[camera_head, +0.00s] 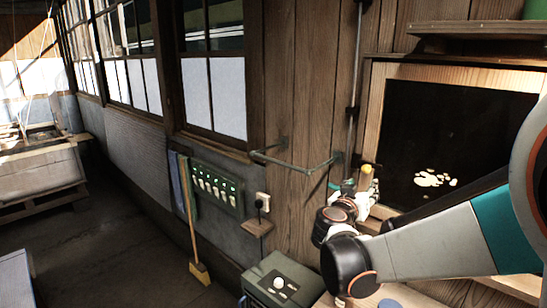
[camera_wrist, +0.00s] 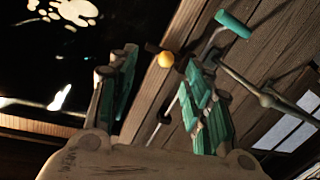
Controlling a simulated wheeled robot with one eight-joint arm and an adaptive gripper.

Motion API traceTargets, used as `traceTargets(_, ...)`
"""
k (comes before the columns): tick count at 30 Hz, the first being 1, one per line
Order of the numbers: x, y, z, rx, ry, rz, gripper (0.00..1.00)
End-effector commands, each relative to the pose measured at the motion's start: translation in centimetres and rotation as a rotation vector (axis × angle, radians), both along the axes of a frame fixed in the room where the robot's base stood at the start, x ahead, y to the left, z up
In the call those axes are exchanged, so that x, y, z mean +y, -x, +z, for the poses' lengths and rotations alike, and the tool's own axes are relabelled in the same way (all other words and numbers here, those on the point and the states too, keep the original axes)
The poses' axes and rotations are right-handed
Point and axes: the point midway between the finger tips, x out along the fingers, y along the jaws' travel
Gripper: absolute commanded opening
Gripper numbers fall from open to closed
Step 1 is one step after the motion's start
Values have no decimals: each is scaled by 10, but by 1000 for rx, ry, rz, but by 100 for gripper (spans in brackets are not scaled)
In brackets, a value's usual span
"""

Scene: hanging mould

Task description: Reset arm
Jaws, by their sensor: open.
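My gripper (camera_head: 366,186) is beside the plank wall in the head view, left of a dark framed panel (camera_head: 455,140). In the wrist view my gripper (camera_wrist: 162,68) has its two teal-padded fingers spread apart. A yellow knob (camera_wrist: 166,59) appears between the fingertips in that view, with no finger visibly closed on it. A small yellow piece (camera_head: 367,169) shows at the gripper in the head view. I cannot tell whether the gripper touches anything. My arm reaches in from the right and is bent.
A green metal bar (camera_head: 300,165) juts from the wall left of my gripper. Below are a grey-green box with a white knob (camera_head: 278,282) and a small wooden shelf (camera_head: 257,228). A switch panel (camera_head: 215,186) and a broom (camera_head: 198,270) are further left. The middle floor is clear.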

Motion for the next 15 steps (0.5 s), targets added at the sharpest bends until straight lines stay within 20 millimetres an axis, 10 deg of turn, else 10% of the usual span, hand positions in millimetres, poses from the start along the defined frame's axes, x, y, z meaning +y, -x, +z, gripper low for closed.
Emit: traceTargets(15, -17, 129, -75, 371, -174, 18, 46)
